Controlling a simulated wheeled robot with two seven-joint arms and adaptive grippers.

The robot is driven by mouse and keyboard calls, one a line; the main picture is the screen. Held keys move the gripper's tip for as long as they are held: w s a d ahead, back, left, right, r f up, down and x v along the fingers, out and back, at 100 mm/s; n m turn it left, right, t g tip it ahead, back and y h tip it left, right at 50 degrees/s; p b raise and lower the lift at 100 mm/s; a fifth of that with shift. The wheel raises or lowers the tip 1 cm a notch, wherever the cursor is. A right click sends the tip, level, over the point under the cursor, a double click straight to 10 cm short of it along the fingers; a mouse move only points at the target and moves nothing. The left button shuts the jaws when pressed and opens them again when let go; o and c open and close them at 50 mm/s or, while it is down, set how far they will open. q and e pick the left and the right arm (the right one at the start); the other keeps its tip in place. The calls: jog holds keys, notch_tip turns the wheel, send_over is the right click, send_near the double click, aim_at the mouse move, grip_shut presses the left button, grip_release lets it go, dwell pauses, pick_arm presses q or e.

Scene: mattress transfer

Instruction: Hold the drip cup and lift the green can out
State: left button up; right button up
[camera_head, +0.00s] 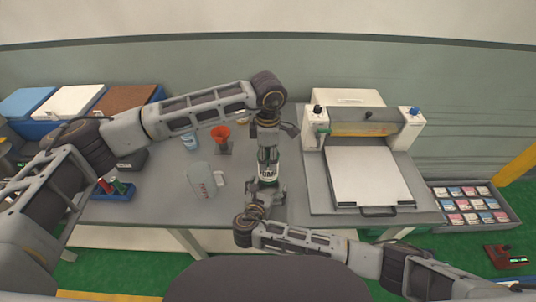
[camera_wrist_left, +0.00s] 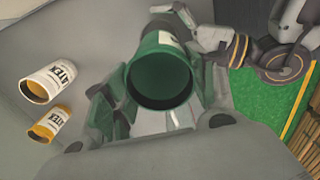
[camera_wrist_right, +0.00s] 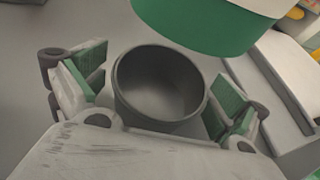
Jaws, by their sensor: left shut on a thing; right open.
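The green can (camera_wrist_left: 160,82) has a white label band and an open, hollow end facing the left wrist camera. My left gripper (camera_head: 268,158) is shut on it, with green-padded fingers on its sides. In the right wrist view the can (camera_wrist_right: 208,25) hangs above the drip cup, apart from it in the picture. The drip cup (camera_wrist_right: 160,82) is a dark grey round cup, and its visible inside is empty. My right gripper (camera_wrist_right: 160,95) is open, with a finger on each side of the cup and gaps visible. In the head view, the grippers mostly hide the cup.
A large press with a white plate (camera_head: 370,175) stands to the right. A red funnel (camera_head: 221,132), a blue-white can (camera_head: 190,141) and a pale grey container (camera_head: 200,180) stand to the left. A blue tray (camera_head: 113,192) lies farther left. The grey table (camera_head: 160,205) is partly clear.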

jog(key=shift+s, duration=0.1)
jog(key=shift+v, duration=5.85)
jog(key=shift+s, duration=0.1)
